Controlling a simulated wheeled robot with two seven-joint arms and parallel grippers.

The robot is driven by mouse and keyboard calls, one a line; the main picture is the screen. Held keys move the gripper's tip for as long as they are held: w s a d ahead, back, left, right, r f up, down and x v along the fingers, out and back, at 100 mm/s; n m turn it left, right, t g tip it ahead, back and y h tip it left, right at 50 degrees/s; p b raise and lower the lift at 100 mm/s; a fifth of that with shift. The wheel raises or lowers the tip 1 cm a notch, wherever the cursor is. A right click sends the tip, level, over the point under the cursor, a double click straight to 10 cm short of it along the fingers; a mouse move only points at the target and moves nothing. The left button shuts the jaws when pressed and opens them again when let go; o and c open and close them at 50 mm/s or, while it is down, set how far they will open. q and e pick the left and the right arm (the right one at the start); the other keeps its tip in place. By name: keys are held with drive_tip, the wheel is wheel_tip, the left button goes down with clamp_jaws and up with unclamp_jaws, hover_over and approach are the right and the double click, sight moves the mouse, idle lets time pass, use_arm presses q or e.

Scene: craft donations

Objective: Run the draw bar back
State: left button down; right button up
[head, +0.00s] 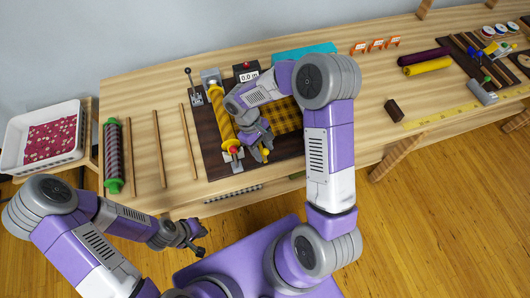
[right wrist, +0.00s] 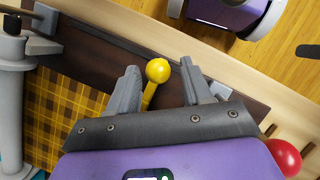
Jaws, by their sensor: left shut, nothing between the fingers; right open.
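The draw bar shows in the right wrist view as a yellow ball knob (right wrist: 158,70) on a short yellow stem; the rest of the bar is hidden under my gripper. My right gripper (right wrist: 162,88) is open, with its fingers on either side of the knob and apart from it. In the head view, my right gripper (head: 262,150) is over the front edge of the dark board (head: 213,158). Plaid yellow-and-black cloth (head: 287,116) lies on the board beside a yellow roll (head: 222,118). My left gripper (head: 199,246) is shut and empty, in front of the table.
A red ball knob (right wrist: 284,157) is close beside my right gripper. A box reading 0.0 m (head: 248,77) and a black-knobbed lever (head: 190,84) stand behind. A green-ended roll (head: 112,155) lies left.

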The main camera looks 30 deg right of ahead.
drive_tip(key=shift+p+v, duration=0.3)
drive_tip(key=shift+v, duration=2.05)
